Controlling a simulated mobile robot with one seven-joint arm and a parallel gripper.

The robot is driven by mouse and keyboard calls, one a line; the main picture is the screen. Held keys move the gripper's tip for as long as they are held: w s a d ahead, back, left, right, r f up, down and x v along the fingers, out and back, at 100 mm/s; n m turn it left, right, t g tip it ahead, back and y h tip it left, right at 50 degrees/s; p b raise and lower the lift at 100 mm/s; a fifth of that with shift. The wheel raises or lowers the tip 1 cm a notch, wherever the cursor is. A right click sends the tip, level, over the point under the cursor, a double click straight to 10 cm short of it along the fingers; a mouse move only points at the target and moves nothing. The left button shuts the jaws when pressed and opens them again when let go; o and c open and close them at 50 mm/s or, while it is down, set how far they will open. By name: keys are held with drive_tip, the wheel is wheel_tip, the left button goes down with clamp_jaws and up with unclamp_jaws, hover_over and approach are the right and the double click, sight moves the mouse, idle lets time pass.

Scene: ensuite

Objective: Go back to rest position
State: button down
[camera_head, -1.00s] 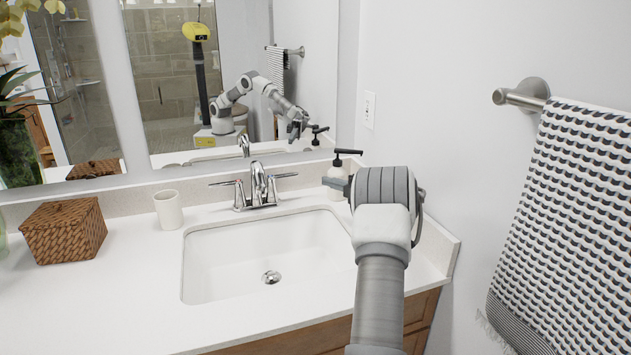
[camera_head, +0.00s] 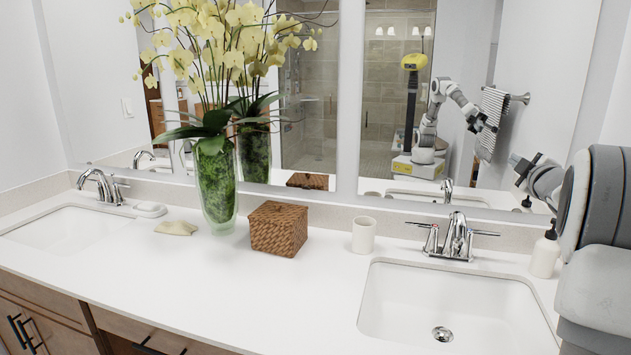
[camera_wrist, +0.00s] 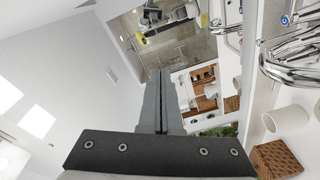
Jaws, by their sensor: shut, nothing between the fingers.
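My gripper (camera_wrist: 160,78) is shut and empty in the wrist view, its two dark fingers lying together. In the head view my gripper (camera_head: 517,168) is a small dark shape at the right, beyond my grey wrist and in front of the mirror. It is raised above the counter, over the right sink's side, near the soap bottle (camera_head: 545,254). My bulky arm links cover the right edge of the head view and part of the counter there. My arm also shows as a reflection in the mirror (camera_head: 480,50).
The counter (camera_head: 190,270) holds a wicker box (camera_head: 278,229), a white cup (camera_head: 363,235), a tall orchid vase (camera_head: 215,185), a folded cloth (camera_head: 177,228) and a soap dish (camera_head: 150,209). Chrome faucets stand behind the left sink (camera_head: 70,228) and right sink (camera_head: 445,300).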

drive_tip(key=s+a+r+m+g+h+p, duration=0.15)
drive_tip(key=s+a+r+m, duration=0.3)
drive_tip(key=a+r, duration=0.45)
drive_tip(key=s+a+r+m+g+y+p, duration=0.1)
drive_tip(key=s+a+m, duration=0.1)
drive_tip(key=s+a, duration=0.35)
drive_tip(key=s+a+r+m+g+p, duration=0.1)
drive_tip(key=s+a+m+p, duration=0.1)
drive_tip(key=a, duration=0.6)
drive_tip(key=s+a+f+g+y, duration=0.1)
drive_tip(key=s+a+f+g, duration=0.1)
drive_tip(key=s+a+f, duration=0.3)
drive_tip(key=s+a+f+m+g+y+p, duration=0.1)
drive_tip(key=s+a+f, duration=0.4)
drive_tip(key=s, duration=0.7)
drive_tip(key=s+a+f+g+y+p, duration=0.1)
drive_tip(key=s+a+f+g+y, duration=0.2)
drive_tip(key=s+a+f+g, duration=0.2)
drive_tip(key=s+f, duration=0.3)
drive_tip(key=s, duration=0.1)
drive_tip(key=shift+a, duration=0.3)
